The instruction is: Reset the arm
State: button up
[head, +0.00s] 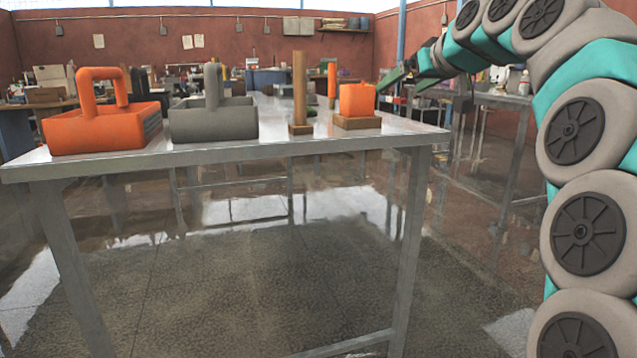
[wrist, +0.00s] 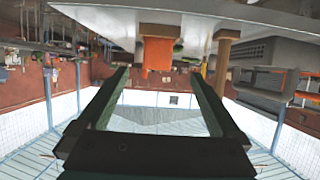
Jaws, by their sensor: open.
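My gripper (head: 397,80) is at the upper right of the head view, just right of the orange block (head: 357,99) and near the table's right end. In the wrist view my gripper (wrist: 160,74) has its two dark green fingers spread wide with nothing held between them. The orange block sits on a small wooden base, and it also shows beyond the fingers in the wrist view (wrist: 158,54), which appears upside down. The exact distance from fingers to block is unclear.
A metal table (head: 330,143) carries an orange basket with a handle (head: 100,130), a grey basket (head: 213,122) and a wooden post (head: 299,85) on a base. Another table (head: 505,101) stands at the right. The floor (head: 250,270) in front is clear.

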jog(key=s+a+f+m+g+h+p, duration=0.1)
jog(key=s+a+f+g, duration=0.25)
jog(key=s+f, duration=0.8)
jog(key=s+a+f+g+h+p, duration=0.1)
jog(key=s+a+f+g, duration=0.25)
jog(key=s+f, duration=0.75)
jog(key=s+d+f+m+g+h, duration=0.1)
jog(key=s+d+f+g, duration=0.1)
jog(key=s+f, duration=0.8)
jog(key=s+d+f+m+g+h+p, duration=0.1)
jog(key=s+f+g, duration=0.4)
jog(key=s+f, duration=0.6)
jog(key=s+d, duration=0.1)
jog(key=s, duration=0.2)
jog(key=shift+s+d+m+g, duration=0.3)
jog(key=shift+s+d, duration=0.1)
